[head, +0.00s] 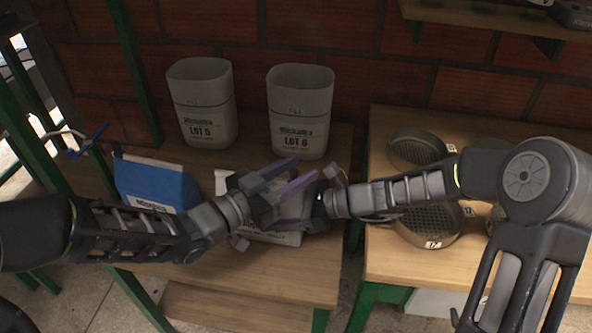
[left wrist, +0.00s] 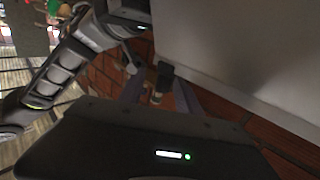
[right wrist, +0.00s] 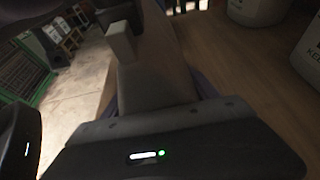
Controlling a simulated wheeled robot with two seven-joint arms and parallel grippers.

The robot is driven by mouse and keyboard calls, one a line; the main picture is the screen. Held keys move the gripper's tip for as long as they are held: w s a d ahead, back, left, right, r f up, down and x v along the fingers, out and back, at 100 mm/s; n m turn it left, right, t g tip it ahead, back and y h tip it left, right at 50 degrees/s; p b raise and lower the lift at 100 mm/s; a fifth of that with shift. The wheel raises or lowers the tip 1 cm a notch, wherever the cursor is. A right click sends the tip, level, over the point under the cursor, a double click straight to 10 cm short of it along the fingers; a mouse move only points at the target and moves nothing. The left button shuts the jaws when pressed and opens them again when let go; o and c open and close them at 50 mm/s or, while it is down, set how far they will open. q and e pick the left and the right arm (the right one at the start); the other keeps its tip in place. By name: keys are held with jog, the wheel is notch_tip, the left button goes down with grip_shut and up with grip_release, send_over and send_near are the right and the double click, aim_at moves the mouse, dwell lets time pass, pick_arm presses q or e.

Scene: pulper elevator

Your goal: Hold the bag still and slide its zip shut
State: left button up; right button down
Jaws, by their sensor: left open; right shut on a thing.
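The pale grey bag (head: 282,238) stands on the left wooden table, mostly hidden behind my grippers in the head view. In the right wrist view the bag (right wrist: 155,75) fills the space between my right fingers, with a small light block (right wrist: 122,42) at its far end. My right gripper (head: 290,218) is shut on the bag near its right side. My left gripper (head: 304,178) is open, with its fingers spread above the bag, close to the right gripper. In the left wrist view a small dark tab (left wrist: 163,76) shows between the fingers; I cannot tell whether it is the zip's slider.
Two bins, LOT 5 (head: 202,105) and LOT 6 (head: 300,108), stand behind. Round sieves (head: 418,150) sit on the right table (head: 388,270), across a gap. A green post (head: 135,70) rises at left.

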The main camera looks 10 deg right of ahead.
pick_arm(q)
jog(key=shift+a, duration=0.15)
jog(key=v, duration=1.1)
jog(key=shift+s+a, duration=0.25)
jog(key=shift+a, duration=0.05)
pick_arm(e)
jog(key=shift+c, duration=0.7)
grip_release()
jog(key=shift+d, duration=0.15)
jog(key=v, duration=1.1)
jog(key=shift+d+r, duration=0.2)
jog(key=shift+d, duration=0.15)
